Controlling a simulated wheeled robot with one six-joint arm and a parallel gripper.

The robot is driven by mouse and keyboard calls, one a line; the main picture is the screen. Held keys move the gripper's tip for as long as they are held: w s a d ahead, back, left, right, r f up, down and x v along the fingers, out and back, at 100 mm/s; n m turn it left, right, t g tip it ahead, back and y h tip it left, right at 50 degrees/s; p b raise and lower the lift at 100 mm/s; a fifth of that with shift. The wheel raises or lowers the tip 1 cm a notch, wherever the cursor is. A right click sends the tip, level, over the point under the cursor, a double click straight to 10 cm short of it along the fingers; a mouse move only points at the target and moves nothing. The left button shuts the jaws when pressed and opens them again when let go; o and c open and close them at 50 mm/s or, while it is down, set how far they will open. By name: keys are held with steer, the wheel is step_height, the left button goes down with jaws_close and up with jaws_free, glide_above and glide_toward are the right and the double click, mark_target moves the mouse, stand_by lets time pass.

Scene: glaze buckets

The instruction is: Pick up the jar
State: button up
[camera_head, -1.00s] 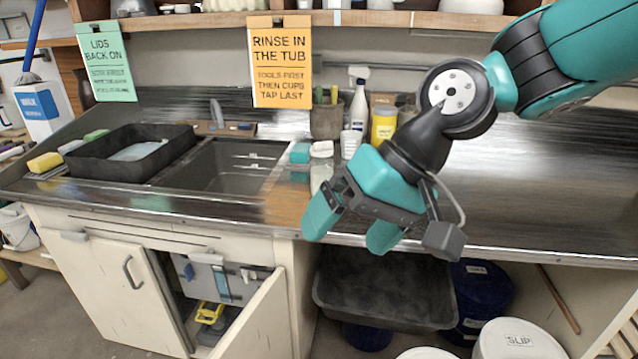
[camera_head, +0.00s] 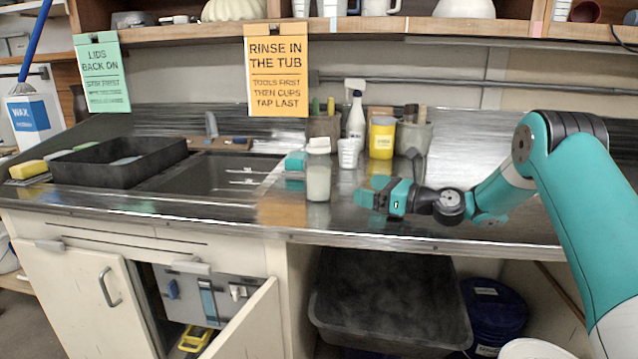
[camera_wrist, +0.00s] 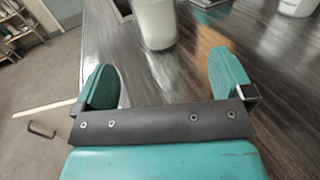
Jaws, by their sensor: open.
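The jar (camera_head: 318,180) is a pale, cloudy cylinder with a white top, standing upright on the metal counter near its front edge. My gripper (camera_head: 370,191) is to the right of the jar, low over the counter, with its fingers pointing left at the jar. A gap separates the fingertips from the jar. In the wrist view the jar (camera_wrist: 155,22) stands ahead, between the lines of the two fingers, with its top cut off by the frame. My gripper (camera_wrist: 165,80) is open and empty there.
A spray bottle (camera_head: 356,119), a yellow container (camera_head: 381,138) and a grey tub (camera_head: 413,140) stand farther back. The sink (camera_head: 212,174) lies left. An open cabinet door (camera_head: 245,325) is below.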

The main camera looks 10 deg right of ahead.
mark_target(329, 180)
steer(key=x, duration=0.9)
steer(key=shift+s+p, duration=0.1)
steer(key=shift+p, duration=0.2)
steer(key=x, duration=0.4)
steer(key=shift+s+a+r+p, duration=0.15)
steer(key=shift+a+p, duration=0.15)
steer(key=shift+a, duration=0.05)
steer(key=shift+w+a, duration=0.3)
steer(key=shift+w, duration=0.1)
steer(key=c, duration=1.4)
steer(key=shift+r, duration=0.15)
